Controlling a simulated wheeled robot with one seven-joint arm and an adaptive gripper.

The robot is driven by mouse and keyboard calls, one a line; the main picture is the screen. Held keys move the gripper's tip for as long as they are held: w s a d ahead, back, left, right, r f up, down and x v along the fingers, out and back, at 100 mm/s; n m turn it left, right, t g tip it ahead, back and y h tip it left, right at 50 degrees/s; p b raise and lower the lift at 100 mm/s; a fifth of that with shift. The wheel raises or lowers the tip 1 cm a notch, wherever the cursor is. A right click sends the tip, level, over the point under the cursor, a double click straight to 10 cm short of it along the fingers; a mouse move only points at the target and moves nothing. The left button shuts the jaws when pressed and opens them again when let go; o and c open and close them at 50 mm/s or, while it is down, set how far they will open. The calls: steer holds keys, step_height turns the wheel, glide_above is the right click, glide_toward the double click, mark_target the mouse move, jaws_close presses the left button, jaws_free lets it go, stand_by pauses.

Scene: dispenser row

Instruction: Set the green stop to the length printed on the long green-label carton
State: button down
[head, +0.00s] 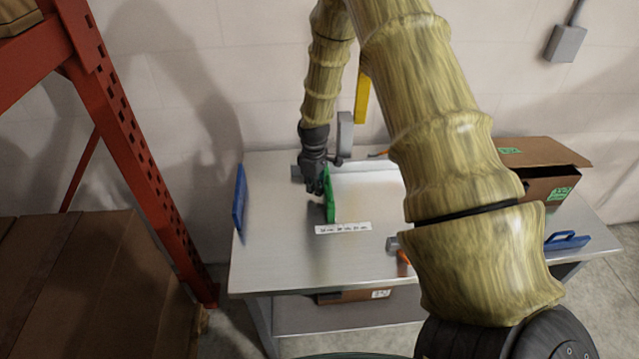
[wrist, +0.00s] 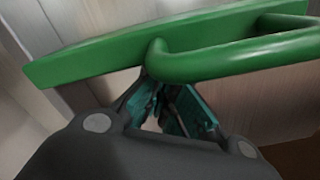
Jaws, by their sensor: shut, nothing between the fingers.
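The green stop (head: 330,196) stands on the metal table beside a white strip scale (head: 343,228). The scale's numbers are too small to read. My gripper (head: 321,190) is at the stop's left side. In the wrist view the stop's green bar and looped handle (wrist: 230,60) cross the upper part, and my gripper's fingers (wrist: 170,108) are just below the handle. My gripper is shut and empty; I cannot tell whether it touches the handle. The open brown carton with green labels (head: 545,170) is at the table's right; its print is unreadable here.
A labelled box (head: 350,296) sits on the lower shelf. A red rack (head: 130,150) is at left. My arm hides the table's middle right.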

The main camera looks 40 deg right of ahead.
steer(key=shift+s+d, duration=0.5)
steer(key=shift+d, duration=0.3)
steer(key=shift+w+a, duration=0.55)
steer(key=shift+a, duration=0.35)
step_height(320, 180, up, 10)
steer(key=p, duration=0.7)
stand_by(0.6)
